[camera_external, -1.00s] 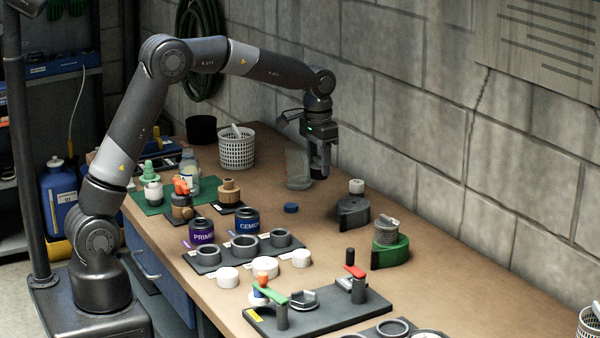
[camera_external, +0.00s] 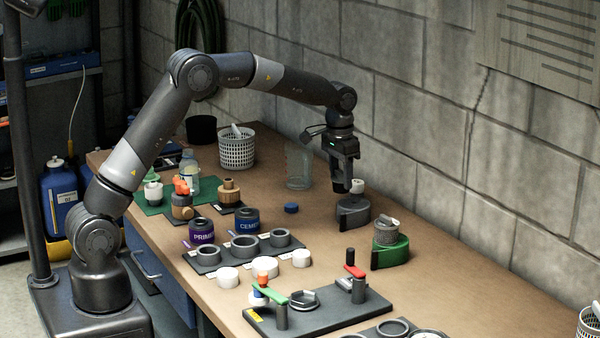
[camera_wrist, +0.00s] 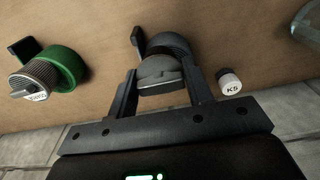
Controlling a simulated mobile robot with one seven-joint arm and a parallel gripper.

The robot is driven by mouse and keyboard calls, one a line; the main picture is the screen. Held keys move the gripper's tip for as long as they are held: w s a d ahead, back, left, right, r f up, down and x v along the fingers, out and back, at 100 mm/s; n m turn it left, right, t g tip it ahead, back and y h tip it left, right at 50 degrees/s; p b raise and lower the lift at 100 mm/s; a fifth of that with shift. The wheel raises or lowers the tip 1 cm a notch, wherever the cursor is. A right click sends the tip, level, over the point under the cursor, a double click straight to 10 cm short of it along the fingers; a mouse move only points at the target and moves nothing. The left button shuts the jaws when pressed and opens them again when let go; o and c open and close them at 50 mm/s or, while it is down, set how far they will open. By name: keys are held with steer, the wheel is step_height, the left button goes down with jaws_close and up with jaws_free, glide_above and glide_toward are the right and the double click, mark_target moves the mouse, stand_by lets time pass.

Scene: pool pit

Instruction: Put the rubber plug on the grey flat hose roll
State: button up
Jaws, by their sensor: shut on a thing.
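My gripper (camera_external: 345,188) is shut on the rubber plug, a grey, roughly round piece (camera_wrist: 158,70) between the fingers in the wrist view. In the external view the plug is hard to make out against the dark fingers. The grey flat hose roll (camera_external: 352,215) lies on the bench with its loose tail to one side; it also shows in the wrist view (camera_wrist: 170,43), partly covered by the plug. The fingertips are just above the roll's left part. I cannot tell whether the plug touches it.
A white cylinder marked K5 (camera_wrist: 230,82) stands close to the grey roll, wall side. A green roll (camera_external: 392,252) with a grey ribbed piece (camera_external: 387,230) on top is to the right. A clear beaker (camera_external: 298,166) stands behind left. The block wall is close behind.

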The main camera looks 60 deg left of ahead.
mark_target(341, 190)
steer(key=shift+w+a+f, duration=0.15)
steer(key=shift+a+f, duration=0.15)
steer(key=shift+f, duration=1.9)
steer(key=shift+f, duration=0.1)
steer(key=o, duration=1)
